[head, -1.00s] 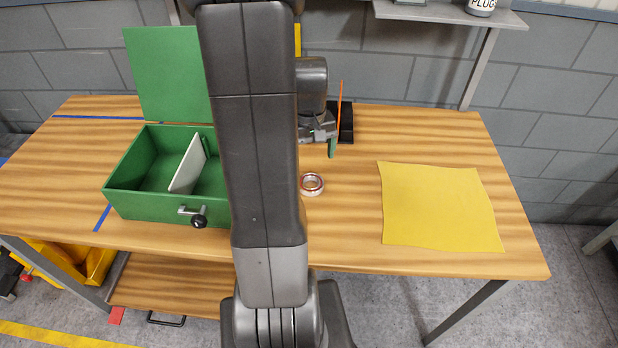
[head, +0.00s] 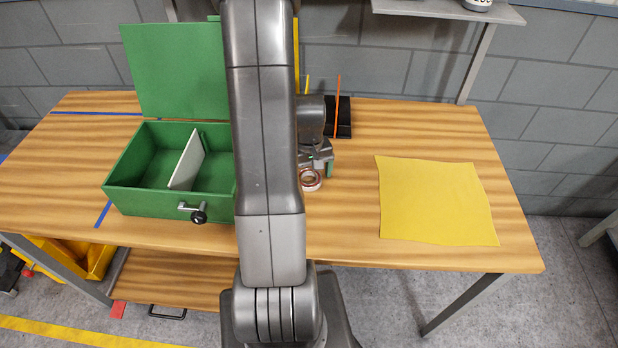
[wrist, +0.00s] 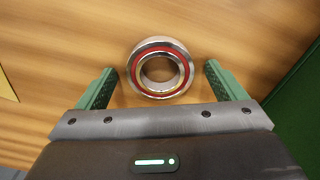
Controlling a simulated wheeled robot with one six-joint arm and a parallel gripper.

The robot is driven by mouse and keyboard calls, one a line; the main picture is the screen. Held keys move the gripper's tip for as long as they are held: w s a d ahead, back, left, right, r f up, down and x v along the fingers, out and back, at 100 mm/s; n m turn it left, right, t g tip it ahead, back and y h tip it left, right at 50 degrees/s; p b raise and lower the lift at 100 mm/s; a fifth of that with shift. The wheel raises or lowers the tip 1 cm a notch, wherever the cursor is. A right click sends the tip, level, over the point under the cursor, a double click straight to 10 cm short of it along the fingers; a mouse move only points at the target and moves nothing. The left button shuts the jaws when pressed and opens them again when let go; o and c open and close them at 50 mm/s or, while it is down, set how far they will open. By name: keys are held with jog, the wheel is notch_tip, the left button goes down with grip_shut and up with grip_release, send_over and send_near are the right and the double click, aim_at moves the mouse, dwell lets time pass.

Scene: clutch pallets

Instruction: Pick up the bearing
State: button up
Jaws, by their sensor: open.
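The bearing (head: 311,180) is a metal ring with a red seal, lying flat on the wooden workbench just below my gripper in the head view. In the wrist view the bearing (wrist: 160,68) sits between and slightly beyond the tips of the two green fingers. My gripper (wrist: 158,75) is open and empty, with a gap on each side of the ring. In the head view my gripper (head: 319,163) is partly hidden by my arm, close above and behind the bearing.
A green open box (head: 125,196) with a white divider (head: 186,160) stands left of my arm. A yellow cloth (head: 436,202) lies on the right of the workbench (head: 400,130). A black holder (head: 344,120) with an orange stick stands behind my gripper.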

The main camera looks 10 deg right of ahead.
jog(key=c, duration=1.3)
jog(key=shift+o, duration=0.2)
